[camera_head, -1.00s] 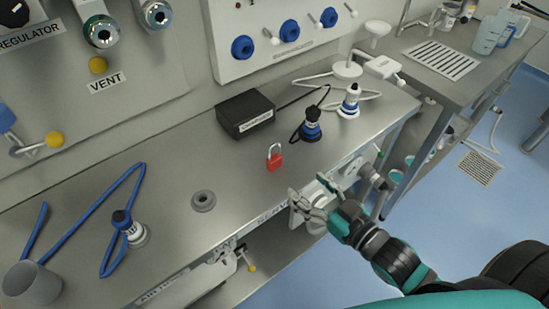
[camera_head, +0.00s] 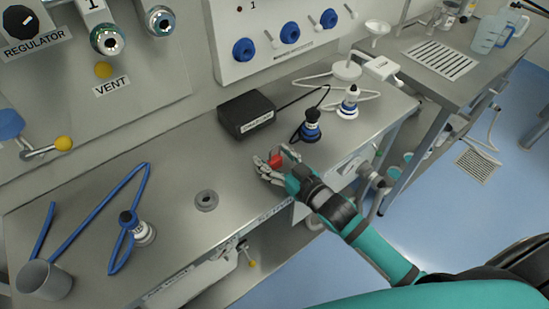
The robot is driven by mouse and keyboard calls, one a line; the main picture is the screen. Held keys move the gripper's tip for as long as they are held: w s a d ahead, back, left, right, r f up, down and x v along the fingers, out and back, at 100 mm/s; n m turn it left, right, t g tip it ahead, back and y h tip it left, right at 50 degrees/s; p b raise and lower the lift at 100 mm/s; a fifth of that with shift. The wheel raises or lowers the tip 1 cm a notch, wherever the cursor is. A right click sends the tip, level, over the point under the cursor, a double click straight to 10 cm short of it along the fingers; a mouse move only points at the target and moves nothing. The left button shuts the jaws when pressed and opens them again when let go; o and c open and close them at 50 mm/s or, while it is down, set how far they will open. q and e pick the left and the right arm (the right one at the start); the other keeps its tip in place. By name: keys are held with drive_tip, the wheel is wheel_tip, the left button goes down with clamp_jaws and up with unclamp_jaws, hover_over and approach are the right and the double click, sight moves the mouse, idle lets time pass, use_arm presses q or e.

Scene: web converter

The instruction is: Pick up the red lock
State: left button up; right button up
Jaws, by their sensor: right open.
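The red lock (camera_head: 277,159) stands on the steel bench, left of a blue-and-white fitting. Only part of its red body shows; its shackle is mostly hidden by my gripper. My right gripper (camera_head: 274,165) is at the lock, with its open fingers on either side of it in this view. I cannot tell whether the fingers touch it. My left gripper is not in view.
A black box (camera_head: 246,115) sits behind the lock. A blue-and-white fitting (camera_head: 310,126) with a cable stands to its right. A grey ring (camera_head: 206,200) lies to the left on the steel bench (camera_head: 180,188). The bench around the ring is clear.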

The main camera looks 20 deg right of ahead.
drive_tip(key=c, duration=1.3)
drive_tip(key=shift+r, duration=0.15)
